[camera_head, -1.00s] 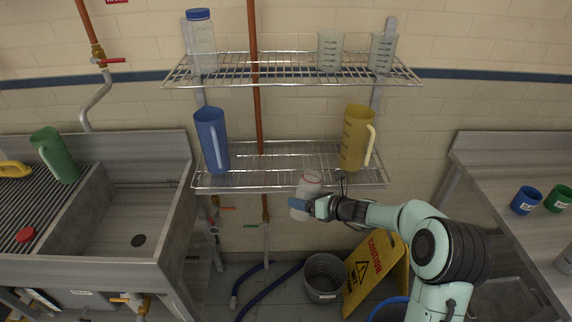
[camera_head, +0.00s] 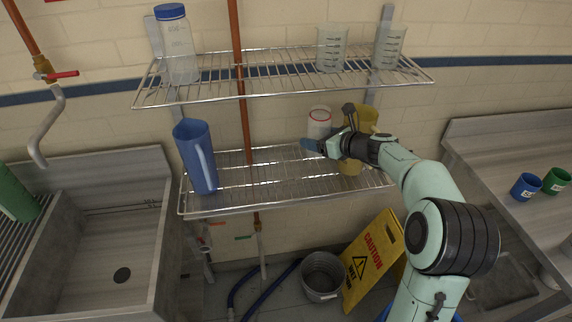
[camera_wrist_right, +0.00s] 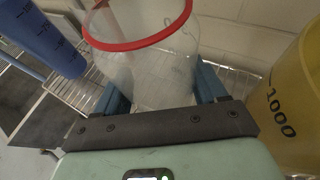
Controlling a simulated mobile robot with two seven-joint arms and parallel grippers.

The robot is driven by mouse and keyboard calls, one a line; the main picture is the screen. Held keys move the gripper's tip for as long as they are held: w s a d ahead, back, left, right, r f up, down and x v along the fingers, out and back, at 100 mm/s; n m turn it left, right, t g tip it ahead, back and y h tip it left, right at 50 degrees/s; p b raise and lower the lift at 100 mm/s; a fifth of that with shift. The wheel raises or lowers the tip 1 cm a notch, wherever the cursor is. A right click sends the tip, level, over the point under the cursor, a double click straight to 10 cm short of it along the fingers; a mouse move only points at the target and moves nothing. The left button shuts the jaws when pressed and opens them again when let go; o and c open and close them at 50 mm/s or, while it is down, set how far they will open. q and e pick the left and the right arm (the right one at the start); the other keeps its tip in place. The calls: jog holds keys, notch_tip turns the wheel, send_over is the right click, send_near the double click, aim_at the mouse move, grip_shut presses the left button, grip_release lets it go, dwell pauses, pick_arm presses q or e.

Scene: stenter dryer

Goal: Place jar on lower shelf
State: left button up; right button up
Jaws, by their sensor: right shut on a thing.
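A clear jar (camera_head: 319,121) with a red rim is held by my right gripper (camera_head: 318,147), above the lower wire shelf (camera_head: 262,187). In the right wrist view the open-topped jar (camera_wrist_right: 150,65) sits between the two blue fingers of the right gripper (camera_wrist_right: 160,95). I cannot tell whether its base touches the shelf. My left gripper is not in view.
On the lower shelf stand a blue pitcher (camera_head: 197,157) at left and a yellow pitcher (camera_head: 352,166) at right, partly behind my arm. The shelf between them is free. The upper shelf (camera_head: 270,82) holds a blue-lidded jar (camera_head: 178,52) and two beakers (camera_head: 331,48).

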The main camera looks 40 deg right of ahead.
jog(key=f, duration=0.3)
jog(key=shift+s+f+b, duration=0.25)
jog(key=shift+s+b, duration=0.15)
jog(key=shift+s+f, duration=0.2)
jog(key=shift+f, duration=0.1)
jog(key=f, duration=0.2)
jog(key=f+b, duration=0.1)
jog(key=f, duration=0.1)
jog(key=shift+w+f, duration=0.2)
jog(key=shift+f, duration=0.35)
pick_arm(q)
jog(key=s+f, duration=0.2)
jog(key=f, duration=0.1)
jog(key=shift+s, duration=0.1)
pick_arm(e)
jog(key=shift+f+b, duration=0.15)
jog(key=shift+b, duration=0.2)
jog(key=o, duration=0.9)
jog(key=shift+f, duration=0.1)
jog(key=shift+c, duration=0.2)
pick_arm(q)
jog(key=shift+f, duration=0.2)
pick_arm(e)
jog(key=o, duration=0.4)
